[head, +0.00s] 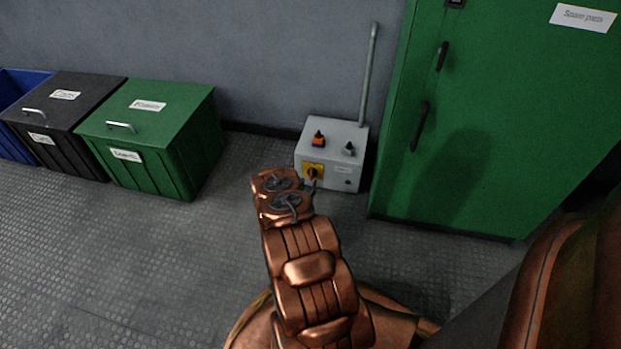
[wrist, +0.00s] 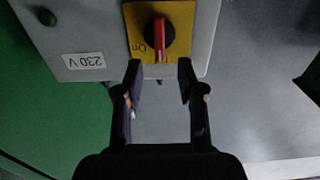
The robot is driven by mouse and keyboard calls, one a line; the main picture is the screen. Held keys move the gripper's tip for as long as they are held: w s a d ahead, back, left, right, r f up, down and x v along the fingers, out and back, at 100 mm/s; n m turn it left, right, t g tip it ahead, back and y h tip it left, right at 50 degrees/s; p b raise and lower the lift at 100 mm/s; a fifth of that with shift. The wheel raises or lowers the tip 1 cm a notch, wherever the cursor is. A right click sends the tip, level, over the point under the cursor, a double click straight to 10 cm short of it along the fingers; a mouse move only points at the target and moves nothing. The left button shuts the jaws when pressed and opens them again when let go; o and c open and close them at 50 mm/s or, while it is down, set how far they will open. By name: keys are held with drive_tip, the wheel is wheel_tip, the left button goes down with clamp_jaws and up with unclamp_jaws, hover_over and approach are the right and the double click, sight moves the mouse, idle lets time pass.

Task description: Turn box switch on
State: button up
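A light grey switch box (head: 350,129) stands on the floor against the wall, left of the green cabinet. Its front carries a yellow plate (head: 306,167) with a red and black rotary switch (head: 312,174). In the wrist view the red switch handle (wrist: 159,36) lies along the picture's vertical, on the yellow plate (wrist: 182,17) beside the word "On", which appears upside down. My gripper (wrist: 159,72) is open, its two dark fingers apart, with the handle's end just ahead of the gap. I cannot tell if they touch. In the head view my arm partly covers the gripper.
The box top has an orange switch (head: 318,139) and a dark knob (head: 349,149); a conduit (head: 369,75) rises behind. A green cabinet (head: 470,190) stands right. Green (head: 180,125), black (head: 85,95) and blue (head: 22,85) bins stand left. Floor (head: 150,260) between is clear.

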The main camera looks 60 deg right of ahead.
sight(311, 175)
drive_tip(key=shift+b+x, duration=0.3)
drive_tip(key=shift+x, duration=2.05)
drive_tip(key=shift+c, duration=0.3)
clamp_jaws()
